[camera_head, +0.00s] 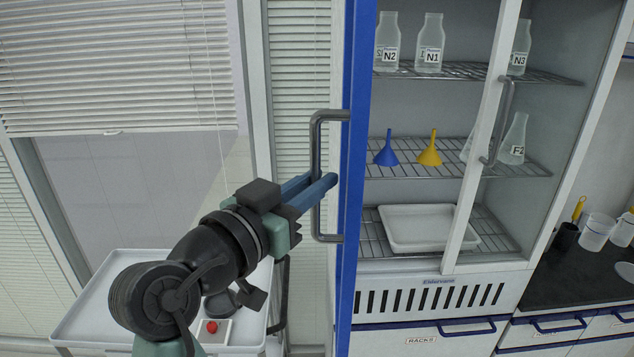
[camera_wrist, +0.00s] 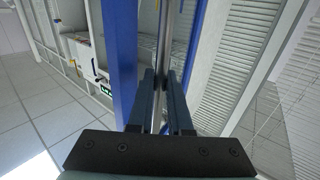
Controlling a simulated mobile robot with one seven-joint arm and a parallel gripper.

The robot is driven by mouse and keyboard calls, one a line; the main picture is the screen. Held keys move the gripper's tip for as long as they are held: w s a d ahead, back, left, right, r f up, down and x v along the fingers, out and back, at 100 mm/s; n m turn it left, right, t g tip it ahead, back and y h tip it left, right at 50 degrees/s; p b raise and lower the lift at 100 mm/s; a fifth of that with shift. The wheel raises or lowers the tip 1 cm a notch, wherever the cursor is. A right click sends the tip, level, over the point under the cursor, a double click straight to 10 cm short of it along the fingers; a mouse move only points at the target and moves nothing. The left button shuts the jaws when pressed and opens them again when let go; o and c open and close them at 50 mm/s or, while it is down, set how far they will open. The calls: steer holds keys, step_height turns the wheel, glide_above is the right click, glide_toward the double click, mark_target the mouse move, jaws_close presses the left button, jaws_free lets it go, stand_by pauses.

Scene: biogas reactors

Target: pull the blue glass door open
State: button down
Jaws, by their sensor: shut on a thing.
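The blue glass door (camera_head: 356,120) stands swung out from the cabinet and is seen nearly edge-on, with its shelves' left side uncovered. Its grey bar handle (camera_head: 316,150) sticks out to the left. My gripper (camera_head: 318,188) is shut on the vertical bar of this handle, a little below its middle. In the wrist view, the two fingers of my gripper (camera_wrist: 160,92) lie on either side of the handle bar (camera_wrist: 161,60), and the blue door frame (camera_wrist: 121,60) is just left of them. The glass pane itself is hard to make out.
A white-framed door (camera_head: 485,130) with its own handle (camera_head: 502,115) covers the cabinet's right part. Shelves hold labelled flasks (camera_head: 429,45), a blue funnel (camera_head: 386,150), a yellow funnel (camera_head: 429,150) and a white tray (camera_head: 415,228). A white trolley (camera_head: 90,315) stands at lower left.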

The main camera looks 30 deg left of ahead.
steer(key=shift+r, duration=0.1)
steer(key=c, duration=0.8)
jaws_free()
steer(key=shift+w, duration=0.15)
steer(key=shift+c, duration=0.2)
steer(key=s+b, duration=0.4)
steer(key=s, duration=0.9)
steer(key=shift+a+b, duration=0.2)
steer(key=shift+b, duration=0.2)
